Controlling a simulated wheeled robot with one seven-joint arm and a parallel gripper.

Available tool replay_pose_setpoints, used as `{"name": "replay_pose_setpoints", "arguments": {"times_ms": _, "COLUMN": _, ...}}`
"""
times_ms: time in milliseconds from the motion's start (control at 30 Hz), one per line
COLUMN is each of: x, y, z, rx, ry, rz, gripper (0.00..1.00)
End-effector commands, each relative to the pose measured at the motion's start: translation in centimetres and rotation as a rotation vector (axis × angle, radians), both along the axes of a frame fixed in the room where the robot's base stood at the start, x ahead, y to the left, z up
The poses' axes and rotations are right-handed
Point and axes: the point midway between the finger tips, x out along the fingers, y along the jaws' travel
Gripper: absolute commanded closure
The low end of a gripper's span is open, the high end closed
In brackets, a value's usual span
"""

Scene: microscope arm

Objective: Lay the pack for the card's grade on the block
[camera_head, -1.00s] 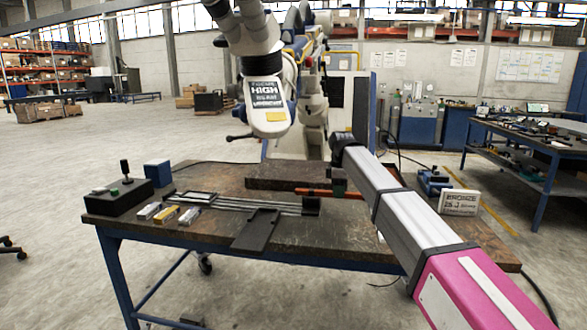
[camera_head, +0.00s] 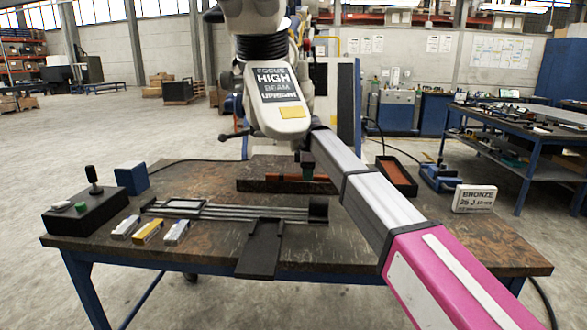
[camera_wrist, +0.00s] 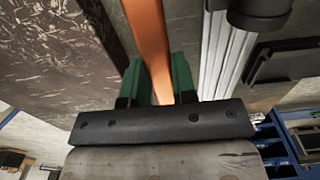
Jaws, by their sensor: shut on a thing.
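The card (camera_head: 473,198) stands at the table's right side and reads "BRONZE" and "25 J". Three small packs lie at the left: a pale one (camera_head: 125,227), a yellow one (camera_head: 148,232) and a silver-white one (camera_head: 177,232). My gripper (camera_head: 306,172) is at the back middle of the table, well away from the packs. In the wrist view, its green fingers (camera_wrist: 160,88) are shut on an orange bar (camera_wrist: 150,40). Part of the bar (camera_head: 285,177) shows in the head view above a long dark slab (camera_head: 255,187). I cannot tell which piece is the block.
Parallel rails (camera_head: 250,212) carry a green-edged frame, with a black stop (camera_head: 318,210) at their right end. A black plate (camera_head: 260,250) juts forward. A control box (camera_head: 85,212), blue box (camera_head: 131,178) and orange-lined tray (camera_head: 397,176) stand around. A labelled machine head (camera_head: 275,98) hangs above.

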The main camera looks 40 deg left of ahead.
Motion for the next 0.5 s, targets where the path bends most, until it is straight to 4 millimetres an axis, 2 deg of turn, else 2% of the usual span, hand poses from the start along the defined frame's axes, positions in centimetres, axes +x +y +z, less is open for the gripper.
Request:
{"name": "replay_pose_setpoints", "arguments": {"times_ms": 33, "x": 0.9, "y": 1.3, "z": 0.1, "rx": 0.000, "ry": 0.000, "rz": 0.000, "gripper": 1.00}}
{"name": "replay_pose_setpoints", "arguments": {"times_ms": 500, "x": 7.4, "y": 10.0, "z": 0.1, "rx": 0.000, "ry": 0.000, "rz": 0.000, "gripper": 1.00}}
